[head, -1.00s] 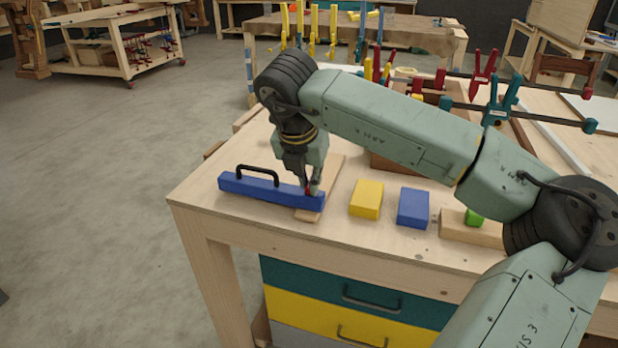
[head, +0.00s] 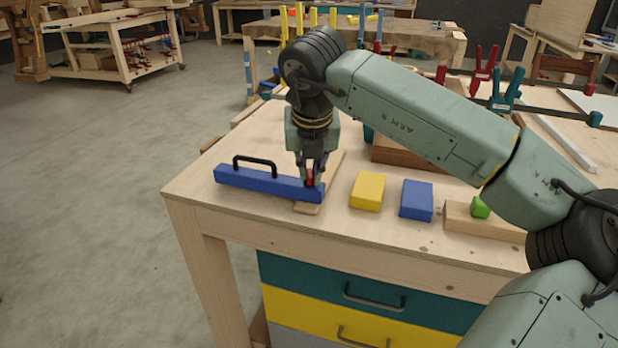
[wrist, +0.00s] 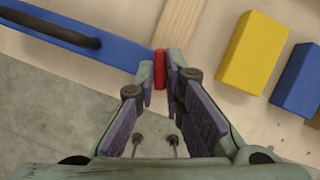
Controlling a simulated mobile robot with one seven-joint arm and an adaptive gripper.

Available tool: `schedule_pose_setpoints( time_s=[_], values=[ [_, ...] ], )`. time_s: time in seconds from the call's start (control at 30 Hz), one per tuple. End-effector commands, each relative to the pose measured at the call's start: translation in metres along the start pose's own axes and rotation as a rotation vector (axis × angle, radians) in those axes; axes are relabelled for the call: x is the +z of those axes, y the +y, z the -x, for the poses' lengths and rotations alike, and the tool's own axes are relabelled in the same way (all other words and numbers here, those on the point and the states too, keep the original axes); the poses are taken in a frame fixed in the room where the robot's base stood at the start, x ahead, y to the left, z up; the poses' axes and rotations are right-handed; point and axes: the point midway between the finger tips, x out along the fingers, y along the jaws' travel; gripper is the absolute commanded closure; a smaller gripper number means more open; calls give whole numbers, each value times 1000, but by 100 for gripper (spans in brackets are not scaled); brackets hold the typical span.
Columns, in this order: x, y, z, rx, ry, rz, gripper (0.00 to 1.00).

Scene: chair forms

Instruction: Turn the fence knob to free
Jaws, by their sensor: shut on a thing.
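The blue fence (head: 262,181) with a black handle (head: 255,161) lies along the left part of the bench, its right end over a wooden strip (head: 325,188). The red knob (head: 310,177) sits at the fence's right end. My gripper (head: 309,182) points down over that end, shut on the red knob. In the wrist view the fence (wrist: 105,46) runs to the fingertips, and the red knob (wrist: 159,69) shows between the two fingers. The fingers hide part of the knob, and I cannot read its set position.
A yellow block (head: 367,191) and a blue block (head: 416,200) lie to the right of the fence. A wooden piece with a green block (head: 480,207) is further right. Clamps (head: 505,92) stand at the back. The bench's front left edge is close to the fence.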

Motion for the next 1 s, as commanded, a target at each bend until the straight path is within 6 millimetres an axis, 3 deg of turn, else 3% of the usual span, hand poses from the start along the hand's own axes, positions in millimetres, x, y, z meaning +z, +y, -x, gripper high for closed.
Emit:
schedule_pose_setpoints(
  time_s=[1.0],
  values=[
    [4,-7,0,367,2,873,100]
  ],
)
